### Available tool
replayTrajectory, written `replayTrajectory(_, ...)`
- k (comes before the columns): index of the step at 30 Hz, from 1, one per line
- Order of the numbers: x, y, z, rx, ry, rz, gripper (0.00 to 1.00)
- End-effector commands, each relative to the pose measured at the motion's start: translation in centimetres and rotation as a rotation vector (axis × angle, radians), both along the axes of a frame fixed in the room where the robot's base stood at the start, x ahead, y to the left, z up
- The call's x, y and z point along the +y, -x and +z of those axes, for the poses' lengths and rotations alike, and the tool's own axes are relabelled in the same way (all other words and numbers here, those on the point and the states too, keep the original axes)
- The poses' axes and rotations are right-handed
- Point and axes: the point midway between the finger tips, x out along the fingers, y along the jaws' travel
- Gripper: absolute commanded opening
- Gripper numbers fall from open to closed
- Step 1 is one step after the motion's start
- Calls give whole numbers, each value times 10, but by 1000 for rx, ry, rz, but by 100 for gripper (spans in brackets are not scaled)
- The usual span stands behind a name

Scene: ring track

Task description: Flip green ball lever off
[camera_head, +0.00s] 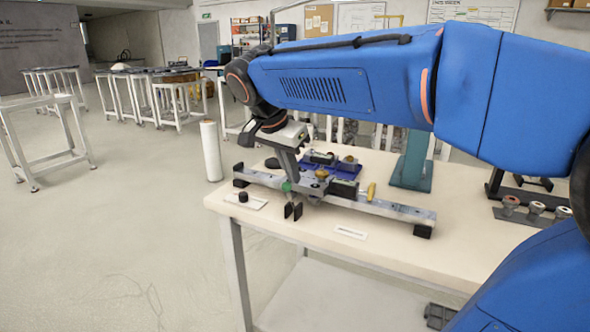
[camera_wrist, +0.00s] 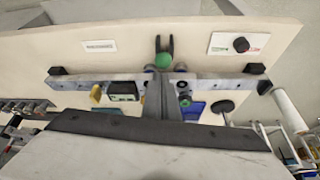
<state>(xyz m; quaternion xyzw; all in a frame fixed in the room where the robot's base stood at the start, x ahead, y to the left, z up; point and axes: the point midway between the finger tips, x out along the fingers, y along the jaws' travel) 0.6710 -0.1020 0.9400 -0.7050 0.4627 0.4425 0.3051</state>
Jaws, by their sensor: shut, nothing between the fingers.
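The green ball (camera_head: 286,186) of the lever is at the front of the grey rail fixture (camera_head: 385,207) on the table. It also shows in the wrist view (camera_wrist: 163,61), close to the middle of the rail (camera_wrist: 215,84). Contact with the ball cannot be told. The lever's stem is mostly hidden by the grey gripper body and the ball.
A white plate with a black knob (camera_head: 243,198) lies left of the ball. A yellow handle (camera_head: 371,191) stands right on the rail. Blue-based parts (camera_head: 345,165) sit behind it. A white label (camera_head: 350,233) lies on clear tabletop (camera_head: 400,253). A white cylinder (camera_head: 211,151) stands left of the table.

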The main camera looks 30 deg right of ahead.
Motion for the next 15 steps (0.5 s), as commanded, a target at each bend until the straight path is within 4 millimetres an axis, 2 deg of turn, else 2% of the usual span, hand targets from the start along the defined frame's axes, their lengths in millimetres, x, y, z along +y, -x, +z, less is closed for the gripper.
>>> replayTrajectory(15, 6, 4, 3, 2, -3, -1, 0)
